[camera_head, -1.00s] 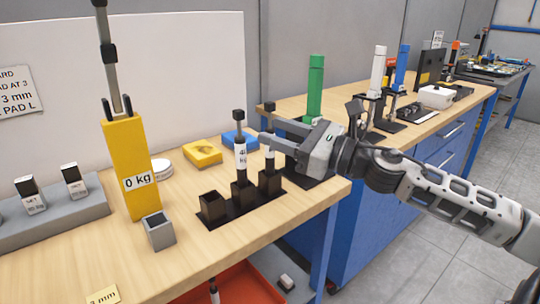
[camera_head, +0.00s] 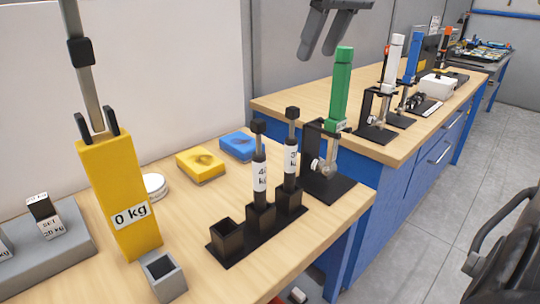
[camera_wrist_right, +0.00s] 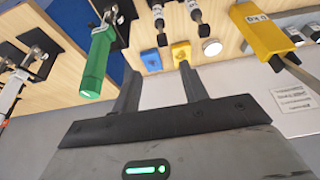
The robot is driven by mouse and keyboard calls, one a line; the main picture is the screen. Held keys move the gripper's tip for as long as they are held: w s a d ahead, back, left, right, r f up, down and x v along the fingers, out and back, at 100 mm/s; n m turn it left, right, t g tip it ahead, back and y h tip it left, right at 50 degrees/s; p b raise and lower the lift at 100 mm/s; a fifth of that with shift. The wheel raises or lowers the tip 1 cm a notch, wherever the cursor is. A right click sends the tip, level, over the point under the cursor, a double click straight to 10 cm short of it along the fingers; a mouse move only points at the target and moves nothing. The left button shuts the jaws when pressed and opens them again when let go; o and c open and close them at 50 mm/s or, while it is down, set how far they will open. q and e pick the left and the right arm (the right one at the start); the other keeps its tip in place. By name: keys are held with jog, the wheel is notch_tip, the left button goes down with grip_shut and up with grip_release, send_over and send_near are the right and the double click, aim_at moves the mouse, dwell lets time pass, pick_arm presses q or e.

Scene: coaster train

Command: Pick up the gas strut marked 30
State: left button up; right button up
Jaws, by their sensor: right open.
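A gas strut with a white label beginning with "3" (camera_head: 291,155) stands upright in the far socket of a black three-socket rack (camera_head: 238,252); the rest of its label is hard to read. It also shows in the right wrist view (camera_wrist_right: 159,22). A second strut with a label beginning with "4" (camera_head: 259,172) stands in the middle socket. The near-left socket is empty. My right gripper (camera_head: 322,48) is open and empty, high above the bench, its fingers apart (camera_wrist_right: 160,82) and clear of both struts. My left gripper is out of view.
A yellow "0 kg" block (camera_head: 118,185) with a tall rod stands left of the rack, with a grey cup (camera_head: 163,278) at its foot. Yellow (camera_head: 201,165) and blue (camera_head: 238,146) blocks lie behind.

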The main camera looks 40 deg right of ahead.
aim_at(291, 118)
jog(key=x, duration=1)
jog(key=shift+s+f+b, duration=0.15)
jog(key=shift+f+b, duration=0.15)
jog(key=shift+b, duration=0.1)
jog(key=x, duration=0.5)
jog(key=shift+s+a+f, duration=0.2)
jog(key=shift+s+a, duration=0.05)
jog(key=shift+a, duration=0.05)
jog(key=shift+r, duration=0.1)
grip_shut()
